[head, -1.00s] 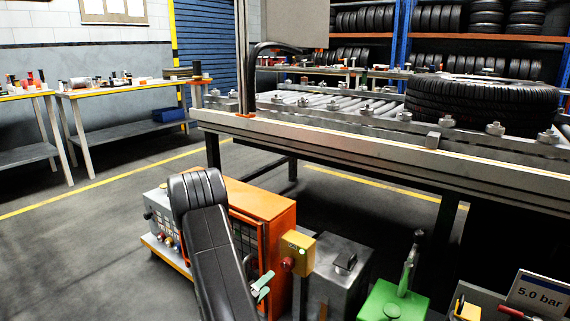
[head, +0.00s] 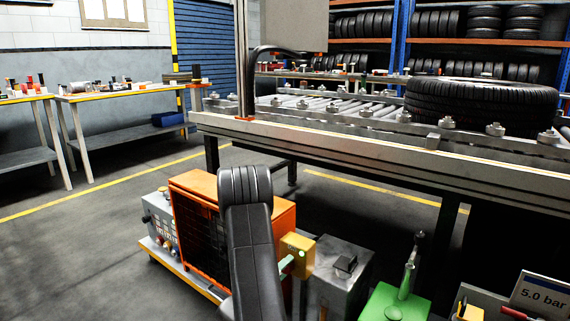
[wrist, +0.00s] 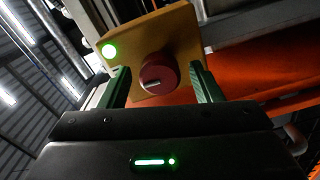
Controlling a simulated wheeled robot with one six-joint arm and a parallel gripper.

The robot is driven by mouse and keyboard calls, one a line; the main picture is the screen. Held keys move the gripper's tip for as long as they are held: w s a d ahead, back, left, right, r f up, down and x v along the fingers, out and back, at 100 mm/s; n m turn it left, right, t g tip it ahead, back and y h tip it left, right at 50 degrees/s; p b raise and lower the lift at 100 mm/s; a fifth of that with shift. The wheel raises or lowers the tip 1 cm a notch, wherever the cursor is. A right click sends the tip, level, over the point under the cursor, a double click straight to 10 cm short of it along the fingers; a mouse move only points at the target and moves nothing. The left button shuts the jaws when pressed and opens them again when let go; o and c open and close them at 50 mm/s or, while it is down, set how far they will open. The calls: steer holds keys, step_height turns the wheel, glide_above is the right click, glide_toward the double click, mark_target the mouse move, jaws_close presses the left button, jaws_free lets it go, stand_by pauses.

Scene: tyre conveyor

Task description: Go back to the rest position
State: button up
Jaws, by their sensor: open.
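My gripper (wrist: 162,80) shows two green fingers in the wrist view, spread apart with nothing held. A red knob (wrist: 157,75) on a yellow switch box (wrist: 185,35) appears between the fingers; I cannot tell how far it is from them. In the head view, part of my gripper (head: 287,265) shows to the right of my black arm, in front of the yellow box (head: 297,246). The knob is hidden there.
An orange machine (head: 200,230) stands behind my arm. A grey box (head: 338,275), a green unit (head: 393,303) and a "5.0 bar" sign (head: 542,294) are to the right. A tyre (head: 480,103) lies on the roller conveyor (head: 350,145). Floor at left is clear.

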steer(key=p+v, duration=0.3)
steer(key=v, duration=1.1)
steer(key=w+d+n+p, duration=0.8)
steer(key=w+n+p, duration=0.3)
steer(key=n+p, duration=0.4)
steer(key=shift+n+p, duration=0.35)
steer(key=shift+n, duration=0.35)
stand_by(0.7)
steer(key=shift+w+d, duration=0.1)
steer(key=shift+d, duration=0.05)
stand_by(0.3)
